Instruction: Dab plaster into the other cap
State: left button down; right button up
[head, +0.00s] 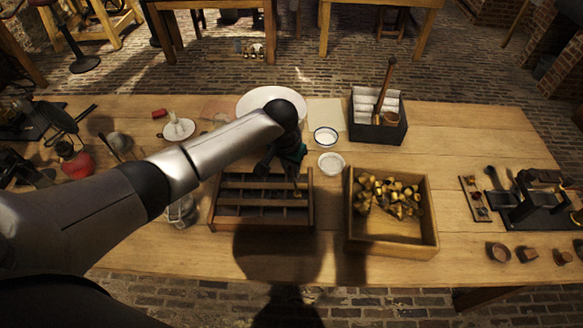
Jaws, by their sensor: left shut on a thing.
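My left gripper (284,168) reaches over the back right part of a dark wooden tray with long compartments (227,215). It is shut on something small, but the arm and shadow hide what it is. A slim yellowish bit shows near its fingertips, at the tray's right end. A white bowl with a dark rim (326,137) and a second small white bowl (331,162) stand just right of the gripper. Both look pale inside. I cannot make out which pieces are the caps. My right gripper is not in view.
A wooden box (394,246) holds several brass-coloured pieces. Behind it stands a dark bin (378,131) with a wooden-handled tool. A white plate (262,97) lies behind my arm. Dark metal fixtures (541,205) and small wooden blocks are at the right. The table's back right is clear.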

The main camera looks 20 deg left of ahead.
pick_arm(q)
jog(key=shift+f, duration=0.3)
dwell(0.7)
jog(key=shift+r, duration=0.1)
dwell(0.7)
notch_tip(320, 180, up, 5)
jog(key=p, duration=0.5)
jog(key=shift+r+p, duration=0.1)
jog(key=shift+p, duration=0.3)
jog(key=shift+r, duration=1.15)
